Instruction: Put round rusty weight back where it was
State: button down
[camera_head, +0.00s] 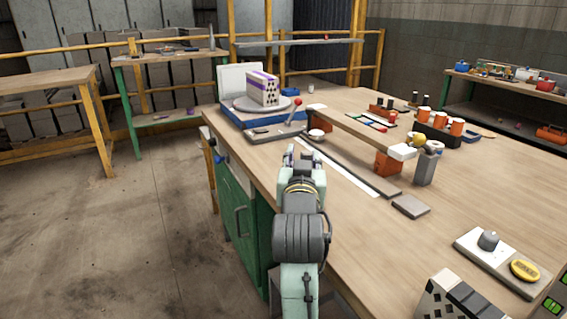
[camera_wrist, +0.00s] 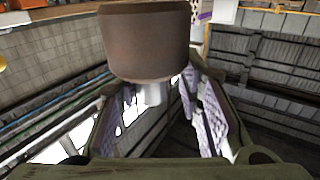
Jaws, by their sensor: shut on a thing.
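In the wrist view the round rusty weight (camera_wrist: 146,42) is a brown cylinder with a pale, narrow knob, close in front of the camera. My gripper (camera_wrist: 156,93) is shut on this knob, with a purple-padded finger on each side. In the head view my gripper (camera_head: 304,158) is over the near left part of the workbench (camera_head: 375,245). The weight cannot be clearly made out there. A scale (camera_head: 262,117) with a blue base and round grey plate stands beyond my gripper. A hollow brick (camera_head: 262,89) with purple bands stands on its plate.
A small round cup-like thing (camera_head: 316,135) and a long grey bar (camera_head: 352,168) lie near my gripper. A pale board (camera_head: 482,257) with a grey knobbed piece (camera_head: 488,240) and a yellow item (camera_head: 525,270) is at right. Orange cups (camera_head: 438,118) stand farther back.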

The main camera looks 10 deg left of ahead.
jog(key=shift+w+d+f, duration=0.9)
jog(key=shift+w+d, duration=0.2)
jog(key=shift+w, duration=0.05)
jog(key=shift+w+d+f, duration=0.9)
jog(key=shift+w+d, duration=0.15)
jog(key=shift+w, duration=0.05)
jog(key=shift+f, duration=0.35)
